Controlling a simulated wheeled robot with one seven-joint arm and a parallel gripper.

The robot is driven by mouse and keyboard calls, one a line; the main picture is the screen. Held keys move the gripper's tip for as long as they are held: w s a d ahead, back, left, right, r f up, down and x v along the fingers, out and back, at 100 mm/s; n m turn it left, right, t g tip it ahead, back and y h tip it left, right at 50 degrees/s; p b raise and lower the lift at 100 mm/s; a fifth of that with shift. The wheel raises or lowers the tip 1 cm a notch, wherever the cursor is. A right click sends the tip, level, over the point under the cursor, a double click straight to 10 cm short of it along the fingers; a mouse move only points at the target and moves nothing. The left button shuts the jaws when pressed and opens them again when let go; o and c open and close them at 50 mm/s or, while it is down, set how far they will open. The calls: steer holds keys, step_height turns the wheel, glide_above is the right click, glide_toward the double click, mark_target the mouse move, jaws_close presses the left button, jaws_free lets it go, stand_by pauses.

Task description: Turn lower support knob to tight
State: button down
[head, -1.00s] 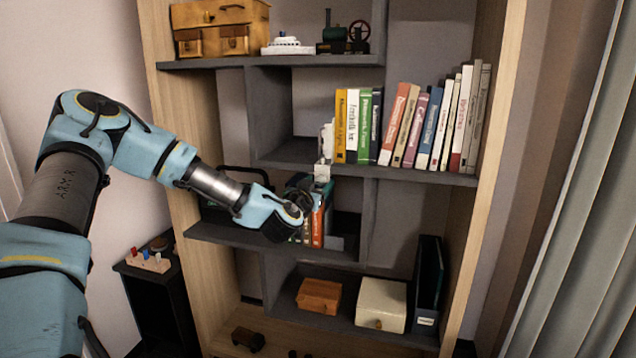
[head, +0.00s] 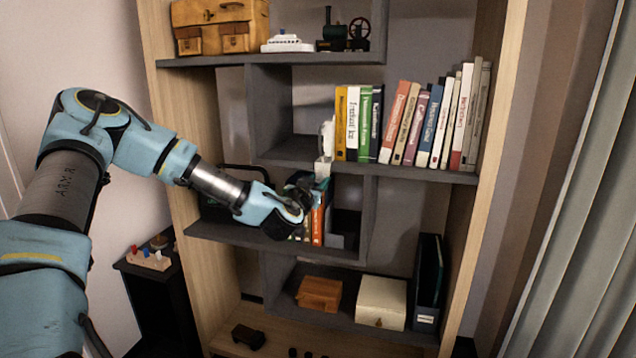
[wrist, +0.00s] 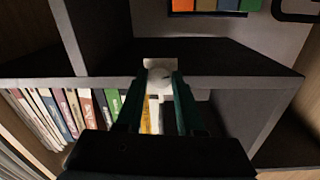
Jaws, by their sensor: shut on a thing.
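A white round knob (wrist: 159,74) sits on a pale bracket (wrist: 168,62) at the front edge of a grey shelf. In the wrist view my gripper (wrist: 160,90) has its two dark green fingers on either side of the knob, shut on it. In the head view the pale bracket (head: 322,168) shows at the shelf edge, left of the upright books. My gripper (head: 312,188) reaches up to it from below; the knob itself is mostly hidden there by the gripper. The knob's tight or loose setting cannot be read.
Upright books (head: 364,124) stand on the shelf right of the bracket. More books (head: 318,222) stand behind my gripper on the shelf below. A brown box (head: 319,294) and a cream box (head: 381,302) sit lower. A curtain (head: 580,220) hangs at right.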

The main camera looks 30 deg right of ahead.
steer(key=shift+m+b, duration=0.3)
steer(key=shift+b, duration=0.2)
steer(key=m+b, duration=0.4)
steer(key=b, duration=0.1)
steer(key=shift+s+d, duration=0.1)
steer(key=m+b, duration=0.6)
steer(key=shift+f+y, duration=0.1)
steer(key=shift+y, duration=0.2)
steer(key=m+b, duration=0.4)
steer(key=m, duration=0.1)
steer(key=shift+m+y, duration=0.3)
steer(key=m+b, duration=0.1)
steer(key=m, duration=0.1)
steer(key=m+b, duration=0.1)
steer(key=m, duration=0.1)
steer(key=shift+r+m, duration=0.2)
steer(key=shift+m, duration=0.2)
steer(key=c, duration=0.5)
jaws_free()
